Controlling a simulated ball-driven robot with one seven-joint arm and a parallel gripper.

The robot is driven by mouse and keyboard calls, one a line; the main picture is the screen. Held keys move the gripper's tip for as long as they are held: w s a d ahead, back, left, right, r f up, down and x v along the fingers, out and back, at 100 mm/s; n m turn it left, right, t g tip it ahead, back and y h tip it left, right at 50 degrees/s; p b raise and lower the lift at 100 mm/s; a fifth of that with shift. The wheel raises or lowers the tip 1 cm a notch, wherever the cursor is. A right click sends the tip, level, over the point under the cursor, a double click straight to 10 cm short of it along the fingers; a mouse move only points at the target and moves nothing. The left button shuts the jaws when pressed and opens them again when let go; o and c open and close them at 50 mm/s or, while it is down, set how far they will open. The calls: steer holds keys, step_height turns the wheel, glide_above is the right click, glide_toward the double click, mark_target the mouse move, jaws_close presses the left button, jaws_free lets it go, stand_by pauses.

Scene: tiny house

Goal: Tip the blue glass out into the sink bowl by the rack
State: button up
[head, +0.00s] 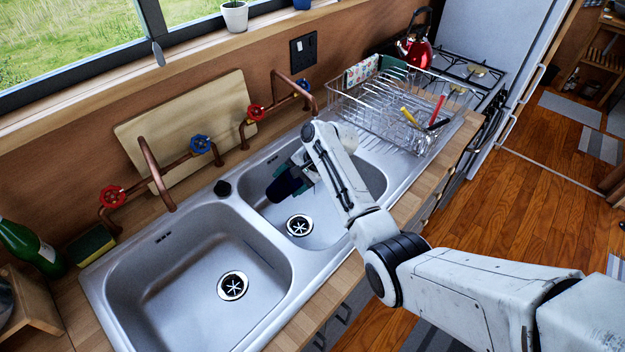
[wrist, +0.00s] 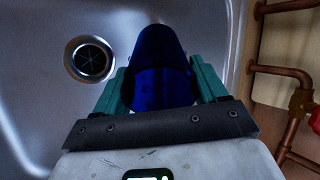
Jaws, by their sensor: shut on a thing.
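The blue glass (wrist: 163,70) is held between the two green fingers of my gripper (wrist: 163,85), which is shut on it. In the head view the dark blue glass (head: 284,187) is tilted to nearly lying, its free end toward the left, over the sink bowl by the rack (head: 347,215). My gripper (head: 295,178) in that view is partly hidden behind my arm. The bowl's drain (head: 300,225) is just below the glass in the picture and also shows at the left of the wrist view (wrist: 89,59). I cannot see whether anything comes out of the glass.
The wire dish rack (head: 385,105) stands right of the bowl, with utensils in it. Copper taps (head: 280,105) with red and blue handles rise behind the sink. A second, empty bowl (head: 190,275) lies left. A board (head: 185,125) leans on the wall; a green bottle (head: 30,248) stands far left.

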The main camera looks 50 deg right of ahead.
mark_target(269, 187)
steer(key=shift+w+a+f+g+h, duration=0.45)
steer(key=shift+w+a+g+h, duration=0.35)
steer(key=shift+h, duration=0.1)
steer(key=shift+w+a+f+g+h+b, duration=0.7)
steer(key=shift+a+g+h+b, duration=0.1)
steer(key=shift+g+h+b, duration=0.25)
steer(key=b, duration=0.1)
steer(key=w+a+g+h+b, duration=0.1)
steer(key=b, duration=0.1)
steer(key=shift+f+n, duration=0.3)
steer(key=shift+w+a+g+h+b, duration=0.1)
steer(key=shift+g+h+b, duration=0.25)
steer(key=shift+b, duration=0.15)
